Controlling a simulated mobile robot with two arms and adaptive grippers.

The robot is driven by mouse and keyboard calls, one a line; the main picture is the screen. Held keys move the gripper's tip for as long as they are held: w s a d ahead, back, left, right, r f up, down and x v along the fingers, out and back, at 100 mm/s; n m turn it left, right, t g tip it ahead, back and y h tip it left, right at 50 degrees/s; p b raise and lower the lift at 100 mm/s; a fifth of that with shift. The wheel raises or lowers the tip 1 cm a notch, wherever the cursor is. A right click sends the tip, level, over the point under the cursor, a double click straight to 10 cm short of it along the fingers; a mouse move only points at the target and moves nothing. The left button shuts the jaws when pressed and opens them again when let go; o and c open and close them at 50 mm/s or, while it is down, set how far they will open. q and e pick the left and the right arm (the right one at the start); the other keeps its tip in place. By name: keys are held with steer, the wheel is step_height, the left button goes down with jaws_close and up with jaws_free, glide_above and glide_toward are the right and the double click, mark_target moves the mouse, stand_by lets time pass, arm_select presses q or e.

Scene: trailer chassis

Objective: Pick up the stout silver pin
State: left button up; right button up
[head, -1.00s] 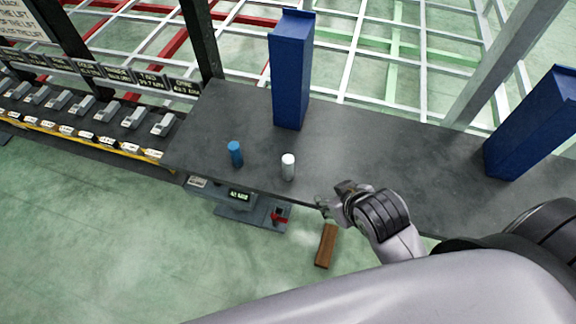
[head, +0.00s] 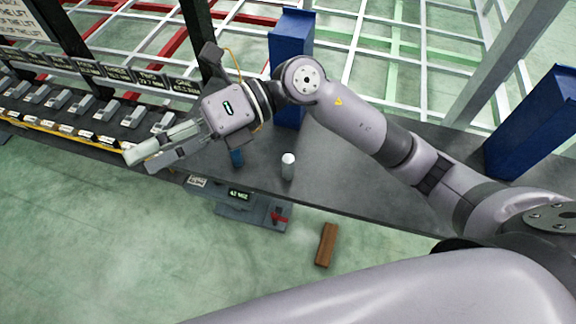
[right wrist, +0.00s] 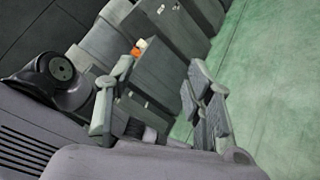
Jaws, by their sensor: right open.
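The stout silver pin (head: 288,168) stands upright on the dark grey table, near its front edge, in the head view. It looks pale and short. My right gripper (head: 160,146) is at the table's left end, well to the left of the pin, pointing left and down. Its two fingers are apart with nothing between them in the right wrist view (right wrist: 158,92). The pin does not show in the right wrist view. My left gripper is not in view.
Two tall blue blocks stand on the table (head: 335,180); my arm partly covers one (head: 292,42). A row of grey switches (head: 62,98) lies at left. A brown block (head: 326,245) shows below the table.

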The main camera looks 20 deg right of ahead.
step_height(320, 180, down, 6)
steer(key=w+d+n+h, duration=0.1)
steer(key=d+n+h, duration=0.1)
steer(key=d+h, duration=0.15)
steer(key=m+t+h, duration=0.1)
steer(key=t+h, duration=0.2)
steer(key=h, duration=1)
glide_above(288, 158)
step_height(288, 158, down, 6)
steer(key=f, duration=0.3)
steer(key=f+p, duration=0.1)
steer(key=f, duration=0.2)
steer(key=f+p, duration=0.1)
steer(key=f, duration=0.3)
steer(key=shift+w+d+f, duration=0.1)
steer(key=shift+d, duration=0.2)
steer(key=shift+f, duration=0.6)
steer(key=shift+a+f+p, duration=0.15)
steer(key=shift+f+p, duration=0.15)
steer(key=shift+f, duration=0.05)
steer(key=f, duration=0.1)
steer(key=f+p, duration=0.1)
steer(key=f, duration=0.1)
steer(key=shift+s+a+f, duration=0.2)
steer(key=shift+f, duration=0.1)
steer(key=shift+w+f, duration=0.1)
steer(key=shift+f, duration=0.35)
steer(key=shift+c, duration=0.2)
